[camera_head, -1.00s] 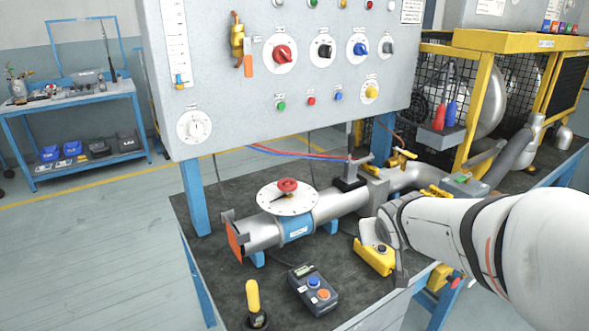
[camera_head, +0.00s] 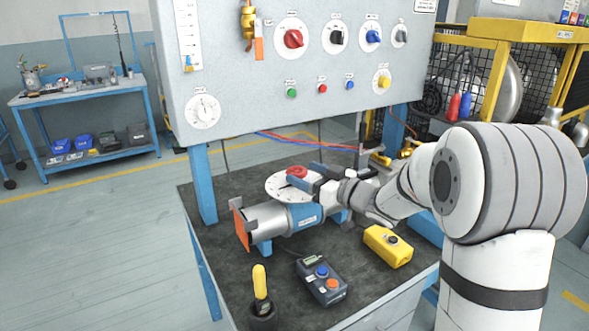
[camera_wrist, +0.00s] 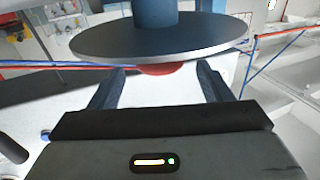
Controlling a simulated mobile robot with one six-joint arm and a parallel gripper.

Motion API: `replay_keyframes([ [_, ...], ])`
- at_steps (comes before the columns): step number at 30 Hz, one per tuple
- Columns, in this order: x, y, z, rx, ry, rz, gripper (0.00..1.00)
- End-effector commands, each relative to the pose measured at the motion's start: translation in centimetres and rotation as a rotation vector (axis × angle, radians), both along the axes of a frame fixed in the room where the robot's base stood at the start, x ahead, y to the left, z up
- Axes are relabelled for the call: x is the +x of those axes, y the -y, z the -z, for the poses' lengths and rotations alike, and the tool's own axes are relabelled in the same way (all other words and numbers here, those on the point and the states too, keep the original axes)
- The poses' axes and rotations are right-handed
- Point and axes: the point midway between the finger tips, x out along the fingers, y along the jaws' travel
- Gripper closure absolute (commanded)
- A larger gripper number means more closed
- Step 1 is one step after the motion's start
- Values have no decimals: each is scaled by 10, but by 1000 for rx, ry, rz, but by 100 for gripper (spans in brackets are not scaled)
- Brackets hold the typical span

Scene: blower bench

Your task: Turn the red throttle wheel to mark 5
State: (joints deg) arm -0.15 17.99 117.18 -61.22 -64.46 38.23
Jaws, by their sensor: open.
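The red throttle wheel (camera_head: 297,171) sits on a round white dial plate (camera_head: 277,186) on top of the grey pipe (camera_head: 266,224). My gripper (camera_head: 309,178) is at the right side of the wheel, over the plate, with its dark fingers pointing toward it. In the wrist view the picture is upside down: the wheel (camera_wrist: 160,69) shows below the plate's edge (camera_wrist: 160,52), between the tips of my open gripper (camera_wrist: 161,73). I cannot tell whether the fingers touch the wheel. The plate's marks and the wheel's pointer are too small to read.
A panel (camera_head: 260,105) with several knobs and buttons hangs behind the pipe. A yellow box (camera_head: 386,248), a grey two-button box (camera_head: 321,281) and a yellow-handled tool (camera_head: 260,283) stand on the bench in front. A yellow cage (camera_head: 484,82) stands at the right.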

Motion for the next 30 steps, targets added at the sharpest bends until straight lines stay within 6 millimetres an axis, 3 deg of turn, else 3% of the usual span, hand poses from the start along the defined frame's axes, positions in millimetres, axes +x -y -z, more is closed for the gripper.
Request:
replay_keyframes([
  [9, 29, -37, 0, -1, 1, 2, 28],
  [21, 34, -43, 0, -1, 1, 5, 29],
  [30, 34, -42, 0, -1, 0, 6, 54],
])
